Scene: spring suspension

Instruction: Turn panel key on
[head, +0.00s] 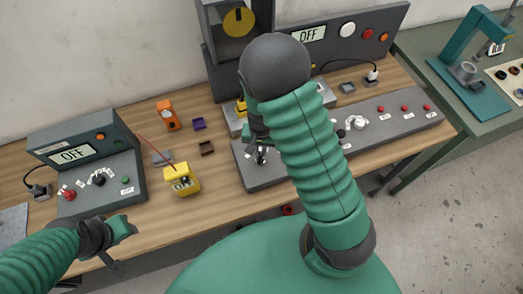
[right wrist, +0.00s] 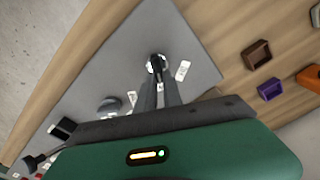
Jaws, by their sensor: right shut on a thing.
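The grey control panel (head: 268,180) lies along the bench, and its upright back board carries a display (head: 309,33) reading OFF. The panel key (right wrist: 156,63) is small and black, in a pale round lock at the panel's near-left end. My right gripper (right wrist: 158,84) reaches down over it, and its two narrow fingers are shut on the key. In the head view my right gripper (head: 260,152) is partly hidden by its own arm. My left gripper (head: 121,246) is open and empty at the bench's front left, in front of the smaller control box.
A smaller control box (head: 125,150) with its own OFF display (head: 72,154) stands at the left. A yellow meter (head: 182,180), an orange device (head: 168,115) and small purple (head: 199,124) and brown bins (head: 207,148) stand between the two. A side table (head: 455,125) is at the right.

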